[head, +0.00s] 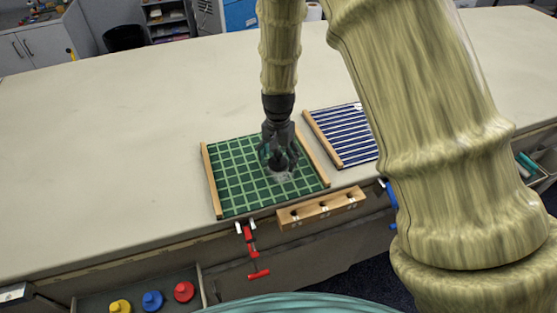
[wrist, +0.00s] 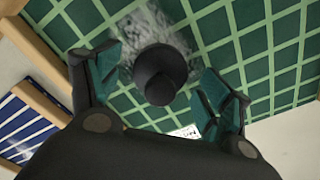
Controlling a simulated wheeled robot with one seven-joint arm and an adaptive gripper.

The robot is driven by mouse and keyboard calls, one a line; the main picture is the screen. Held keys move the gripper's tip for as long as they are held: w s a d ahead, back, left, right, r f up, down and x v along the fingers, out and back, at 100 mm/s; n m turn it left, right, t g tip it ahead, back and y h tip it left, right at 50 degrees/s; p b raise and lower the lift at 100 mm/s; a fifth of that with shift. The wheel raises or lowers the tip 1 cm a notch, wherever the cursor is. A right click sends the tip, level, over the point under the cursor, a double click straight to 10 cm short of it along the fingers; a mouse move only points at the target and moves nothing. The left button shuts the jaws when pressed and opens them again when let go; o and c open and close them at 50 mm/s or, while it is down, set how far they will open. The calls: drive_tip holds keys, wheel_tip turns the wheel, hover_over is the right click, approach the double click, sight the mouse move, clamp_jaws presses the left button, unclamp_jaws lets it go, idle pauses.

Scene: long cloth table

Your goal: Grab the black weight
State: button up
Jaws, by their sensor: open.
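The black weight (wrist: 158,76) stands on the green checked mat between my fingers in the wrist view, with its round knob toward the camera. In the head view the weight (head: 279,166) is partly hidden by my gripper (head: 279,158), which points down just above it. My gripper also shows in the wrist view (wrist: 162,92), its two teal-padded fingers apart on either side of the weight, with gaps between. A grey-white speckled patch (wrist: 128,42) lies on the mat beside and beneath the weight.
The green mat (head: 230,190) has wooden side rails. A blue striped board (head: 345,135) lies to its right. A wooden block with holes (head: 320,209) sits at the table's front edge, near a red clamp (head: 252,250). Yellow, blue and red weights (head: 152,300) are in a drawer below. The table's left is clear.

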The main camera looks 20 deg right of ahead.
drive_tip(key=shift+f, duration=0.15)
drive_tip(key=shift+c, duration=0.4)
drive_tip(key=c, duration=1.3)
drive_tip(key=shift+c, duration=0.4)
